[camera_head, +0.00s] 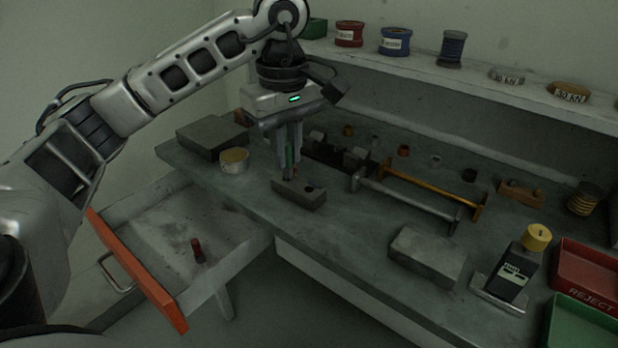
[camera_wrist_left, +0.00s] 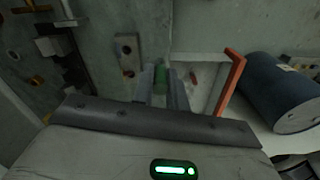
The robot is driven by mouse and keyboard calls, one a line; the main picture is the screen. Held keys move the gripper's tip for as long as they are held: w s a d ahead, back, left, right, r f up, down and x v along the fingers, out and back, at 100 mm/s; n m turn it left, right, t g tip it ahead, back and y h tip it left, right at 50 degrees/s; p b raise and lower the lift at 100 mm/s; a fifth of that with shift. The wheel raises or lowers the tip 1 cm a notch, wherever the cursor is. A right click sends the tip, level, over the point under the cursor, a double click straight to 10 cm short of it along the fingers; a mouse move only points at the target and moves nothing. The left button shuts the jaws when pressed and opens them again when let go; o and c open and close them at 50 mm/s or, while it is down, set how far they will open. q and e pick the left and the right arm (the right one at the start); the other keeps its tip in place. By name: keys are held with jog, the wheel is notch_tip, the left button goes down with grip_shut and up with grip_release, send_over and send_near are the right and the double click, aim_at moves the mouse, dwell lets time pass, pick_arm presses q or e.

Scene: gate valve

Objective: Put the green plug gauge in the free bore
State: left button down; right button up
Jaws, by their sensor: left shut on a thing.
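My left gripper (camera_head: 290,172) is shut on the green plug gauge (camera_head: 289,156) and holds it upright above the worktable, just behind the rear left part of a grey bored block (camera_head: 299,197). A dark open bore (camera_head: 312,188) shows in the block's top near its right end. The fingers hide part of the block's back. In the left wrist view the green gauge (camera_wrist_left: 161,79) sits between the fingers, and the block (camera_wrist_left: 127,47) lies apart from it, up and left. A red plug (camera_head: 197,249) lies in the open drawer. My right gripper is out of view.
The orange-fronted drawer (camera_head: 137,268) is pulled out at the left.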

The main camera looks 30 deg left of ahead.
pick_arm(q)
jog(key=w+f, duration=0.6)
jog(key=shift+w+a, duration=0.1)
jog(key=shift+a, duration=0.05)
jog(key=f, duration=0.1)
jog(key=f+p, duration=0.1)
jog(key=f, duration=0.1)
jog(key=shift+w+f, duration=0.15)
jog(key=shift+w, duration=0.1)
jog(key=shift+f, duration=0.2)
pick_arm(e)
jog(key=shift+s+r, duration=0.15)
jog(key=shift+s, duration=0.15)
